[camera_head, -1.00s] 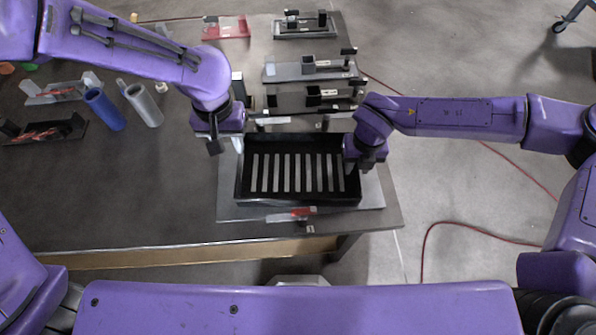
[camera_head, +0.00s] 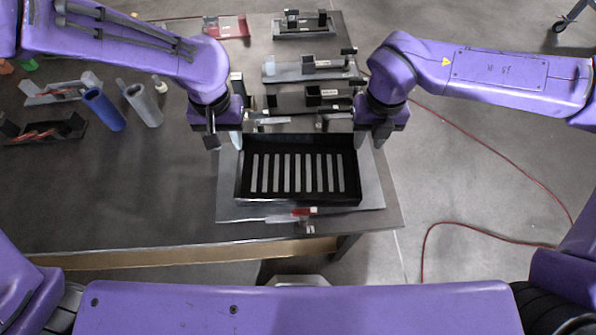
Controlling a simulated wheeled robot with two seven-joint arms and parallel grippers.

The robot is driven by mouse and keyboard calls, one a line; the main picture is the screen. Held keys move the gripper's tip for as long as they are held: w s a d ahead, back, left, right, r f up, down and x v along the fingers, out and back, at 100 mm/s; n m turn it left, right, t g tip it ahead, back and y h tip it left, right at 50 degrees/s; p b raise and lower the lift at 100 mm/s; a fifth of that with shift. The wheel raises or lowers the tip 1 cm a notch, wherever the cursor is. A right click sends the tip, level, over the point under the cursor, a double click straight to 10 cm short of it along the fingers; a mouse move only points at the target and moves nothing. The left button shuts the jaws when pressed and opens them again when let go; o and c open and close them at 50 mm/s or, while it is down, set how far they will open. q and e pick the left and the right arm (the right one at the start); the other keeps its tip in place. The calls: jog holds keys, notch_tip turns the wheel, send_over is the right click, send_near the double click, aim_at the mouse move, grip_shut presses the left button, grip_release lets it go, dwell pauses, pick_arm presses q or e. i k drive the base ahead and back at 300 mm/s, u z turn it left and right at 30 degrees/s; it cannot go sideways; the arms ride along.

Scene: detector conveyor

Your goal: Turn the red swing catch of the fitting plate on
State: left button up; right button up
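The red swing catch (camera_head: 303,212) sits at the front edge of the grey fitting plate (camera_head: 240,211), low in the head view. A black slotted tray (camera_head: 298,197) lies on the plate, behind the catch. My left gripper (camera_head: 224,141) is at the tray's back left corner, its fingers apart with nothing visible between them. My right gripper (camera_head: 369,140) is at the tray's back right corner, its fingers also apart and seemingly empty. Both grippers are well behind the catch. Whether either touches the tray is unclear.
More fixtures, one a grey plate (camera_head: 285,71), stand in a row behind the tray. A blue cylinder (camera_head: 104,110) and a grey cylinder (camera_head: 143,105) lie to the left. The table's left front is clear; a red cable (camera_head: 470,224) lies on the floor at right.

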aim_at(299, 214)
jog(key=k, duration=1)
